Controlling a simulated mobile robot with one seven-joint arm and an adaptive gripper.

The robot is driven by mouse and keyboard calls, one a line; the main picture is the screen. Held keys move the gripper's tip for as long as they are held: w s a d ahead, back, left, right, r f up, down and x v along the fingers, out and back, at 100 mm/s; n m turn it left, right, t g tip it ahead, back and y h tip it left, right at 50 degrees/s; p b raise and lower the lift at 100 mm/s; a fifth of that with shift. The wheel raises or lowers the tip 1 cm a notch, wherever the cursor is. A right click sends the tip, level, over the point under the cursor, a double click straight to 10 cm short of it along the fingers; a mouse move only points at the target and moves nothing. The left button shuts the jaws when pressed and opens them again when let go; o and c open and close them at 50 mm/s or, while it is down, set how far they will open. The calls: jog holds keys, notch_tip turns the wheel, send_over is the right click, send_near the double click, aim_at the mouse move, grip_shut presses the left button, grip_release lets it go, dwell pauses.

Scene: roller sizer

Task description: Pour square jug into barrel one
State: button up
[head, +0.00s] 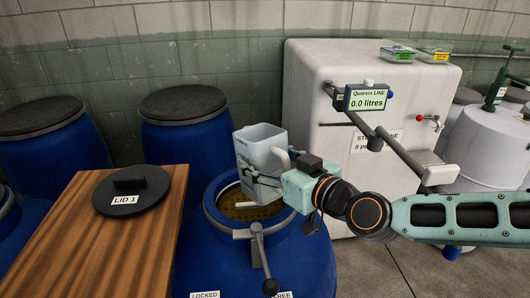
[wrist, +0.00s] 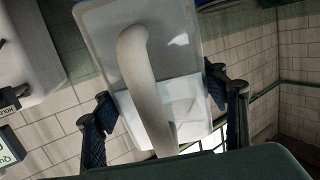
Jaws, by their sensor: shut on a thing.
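The square jug (head: 261,146) is pale grey-white, with a handle on its right side. It is held above the open blue barrel (head: 296,262), roughly upright with some tilt. The barrel's opening shows a yellowish perforated surface (head: 240,205) inside. My gripper (head: 264,180) is shut on the jug. In the wrist view the jug (wrist: 185,60) and its handle (wrist: 140,75) fill the middle, with dark finger pads on both sides. What is inside the jug is hidden. The lid marked LID 1 (head: 130,190) lies on the wooden table to the left.
The wooden table (head: 85,255) stands left of the open barrel. Closed blue barrels (head: 185,140) stand behind. A white tank (head: 310,100) is at the back right, with a display (head: 367,98) reading 0.0 litres. A lever (head: 260,245) sits on the barrel's front rim.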

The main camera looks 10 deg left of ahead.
jog(key=shift+s+d+g+h+p, duration=0.35)
jog(key=shift+g+h+p, duration=0.4)
jog(key=shift+p, duration=1.9)
jog(key=shift+s+d+f+g+h+p, duration=0.15)
jog(key=shift+g+h+p, duration=0.2)
jog(key=shift+p, duration=1.1)
jog(key=shift+f+g+h+p, duration=0.2)
jog(key=shift+g+p, duration=0.1)
jog(key=shift+p, duration=1.15)
jog(key=shift+f+g+h+p, duration=0.1)
jog(key=shift+g+h+p, duration=0.35)
jog(key=shift+p, duration=2.05)
jog(key=shift+f+g+h+p, duration=0.15)
jog(key=shift+g+h+p, duration=0.55)
jog(key=shift+p, duration=0.25)
jog(key=shift+f+g+h, duration=0.25)
jog(key=shift+f+g, duration=0.05)
jog(key=shift+g, duration=0.05)
jog(key=shift+s+f+g+h+p, duration=0.1)
jog(key=shift+g+h+p, duration=0.3)
jog(key=shift+f+g+h, duration=0.3)
jog(key=shift+g, duration=0.1)
